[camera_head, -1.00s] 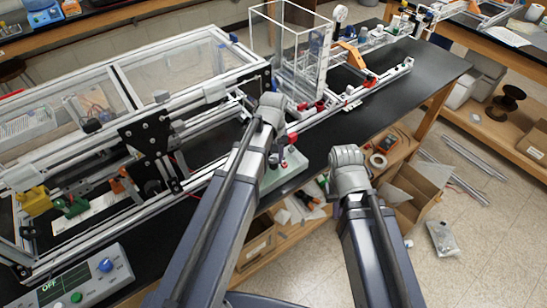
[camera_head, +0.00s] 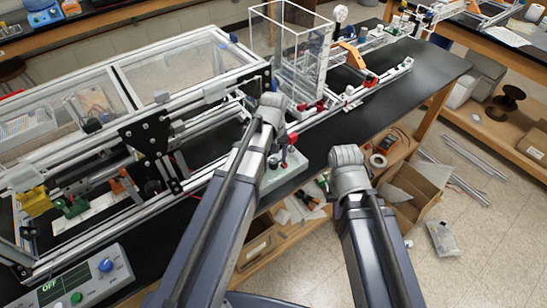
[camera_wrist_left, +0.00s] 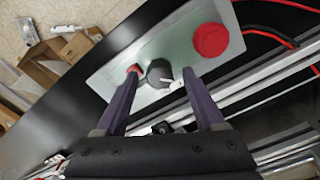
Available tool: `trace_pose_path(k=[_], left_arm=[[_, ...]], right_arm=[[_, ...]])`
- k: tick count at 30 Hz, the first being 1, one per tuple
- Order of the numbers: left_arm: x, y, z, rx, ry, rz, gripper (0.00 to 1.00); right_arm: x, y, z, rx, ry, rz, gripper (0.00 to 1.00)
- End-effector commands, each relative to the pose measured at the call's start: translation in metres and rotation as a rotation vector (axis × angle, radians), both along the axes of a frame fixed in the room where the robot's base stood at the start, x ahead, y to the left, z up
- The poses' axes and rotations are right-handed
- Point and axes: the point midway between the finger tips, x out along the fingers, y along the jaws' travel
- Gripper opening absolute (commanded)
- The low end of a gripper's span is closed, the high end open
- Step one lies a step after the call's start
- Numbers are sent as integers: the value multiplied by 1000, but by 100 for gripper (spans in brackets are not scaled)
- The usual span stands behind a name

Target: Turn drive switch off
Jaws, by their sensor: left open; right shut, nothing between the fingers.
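The drive switch, a dark round knob with a white pointer mark (camera_wrist_left: 160,73), sits on a pale green plate (camera_wrist_left: 196,22) in the left wrist view. A big red button (camera_wrist_left: 210,40) is right of it, and a small red part (camera_wrist_left: 134,69) shows beside the left finger. My left gripper (camera_wrist_left: 161,78) is open, with one finger on each side of the knob; contact is not clear. In the head view the plate (camera_head: 290,178) is at the bench's front edge, partly behind my left arm. My right arm is in view there, but its gripper is hidden.
Aluminium extrusion rails (camera_wrist_left: 275,76) and red and black cables (camera_wrist_left: 272,33) lie close to the plate. A grey control box (camera_head: 88,277) reading OFF is at the lower left. A clear-walled box (camera_head: 290,50) stands behind. The black bench top (camera_head: 430,75) is clear at right.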

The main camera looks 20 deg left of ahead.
Motion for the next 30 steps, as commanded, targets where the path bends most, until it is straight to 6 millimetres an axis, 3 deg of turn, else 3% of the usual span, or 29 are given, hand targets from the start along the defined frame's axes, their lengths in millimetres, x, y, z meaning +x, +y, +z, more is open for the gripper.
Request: trace_pose_path(k=[8, 19, 30], left_arm=[[0, 0, 22, 0, 0, 0, 71], [0, 0, 70, 0, 0, 0, 71], [0, 0, 77, 0, 0, 0, 71]], right_arm=[[0, 0, 22, 0, 0, 1, 0], [0, 0, 70, 1, 0, -5, 0], [0, 0, 77, 2, 0, -8, 0]])
